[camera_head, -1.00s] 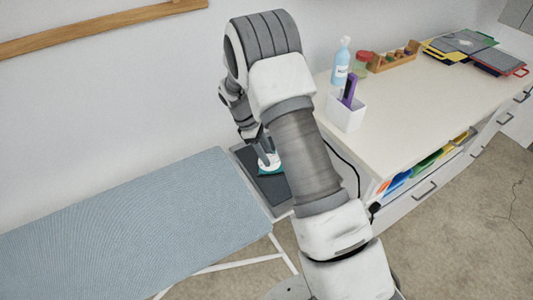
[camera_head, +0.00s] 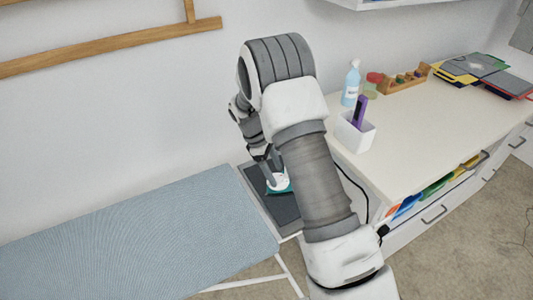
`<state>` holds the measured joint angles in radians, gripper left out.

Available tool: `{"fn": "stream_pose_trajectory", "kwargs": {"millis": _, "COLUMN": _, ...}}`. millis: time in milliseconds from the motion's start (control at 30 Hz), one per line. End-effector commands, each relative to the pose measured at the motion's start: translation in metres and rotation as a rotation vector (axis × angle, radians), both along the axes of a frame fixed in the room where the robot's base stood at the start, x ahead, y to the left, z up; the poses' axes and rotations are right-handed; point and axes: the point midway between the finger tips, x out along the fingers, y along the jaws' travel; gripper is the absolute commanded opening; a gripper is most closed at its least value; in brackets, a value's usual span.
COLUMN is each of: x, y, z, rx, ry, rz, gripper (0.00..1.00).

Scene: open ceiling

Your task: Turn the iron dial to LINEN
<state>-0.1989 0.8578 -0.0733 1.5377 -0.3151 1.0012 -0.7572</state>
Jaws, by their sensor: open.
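The iron (camera_head: 279,183) shows as a small white and teal shape on the dark rest (camera_head: 285,209) at the right end of the ironing board (camera_head: 140,235). My arm covers much of it from the right. My gripper (camera_head: 271,172) is open, pointing down right at the top of the iron. I cannot tell whether its fingers touch the iron. The dial and its markings are too small or hidden to make out.
A cream counter (camera_head: 430,125) stands to the right, bearing a white cup (camera_head: 355,133) with a purple item, a blue spray bottle (camera_head: 351,84), a wooden rack (camera_head: 404,80) and folders (camera_head: 470,66). A black cord (camera_head: 358,187) hangs by the counter's edge. A wall is behind.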

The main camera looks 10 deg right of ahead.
Motion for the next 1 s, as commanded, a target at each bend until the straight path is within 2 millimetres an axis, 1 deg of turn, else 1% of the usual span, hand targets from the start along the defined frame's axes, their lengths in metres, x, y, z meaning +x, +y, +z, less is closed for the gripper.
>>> {"fn": "stream_pose_trajectory", "kwargs": {"millis": 167, "x": 0.007, "y": 0.012, "z": 0.032, "rx": 0.002, "ry": -0.006, "rz": 0.002, "gripper": 0.72}}
{"fn": "stream_pose_trajectory", "kwargs": {"millis": 400, "x": 0.017, "y": 0.033, "z": 0.087, "rx": 0.002, "ry": -0.005, "rz": 0.002, "gripper": 0.72}}
{"fn": "stream_pose_trajectory", "kwargs": {"millis": 600, "x": 0.024, "y": 0.047, "z": 0.127, "rx": 0.001, "ry": -0.004, "rz": 0.0, "gripper": 0.72}}
{"fn": "stream_pose_trajectory", "kwargs": {"millis": 700, "x": 0.026, "y": 0.052, "z": 0.141, "rx": 0.001, "ry": -0.003, "rz": 0.0, "gripper": 0.72}}
{"fn": "stream_pose_trajectory", "kwargs": {"millis": 800, "x": 0.028, "y": 0.055, "z": 0.149, "rx": 0.0, "ry": -0.001, "rz": 0.0, "gripper": 0.72}}
{"fn": "stream_pose_trajectory", "kwargs": {"millis": 1000, "x": 0.029, "y": 0.058, "z": 0.155, "rx": 0.0, "ry": -0.001, "rz": 0.0, "gripper": 0.72}}
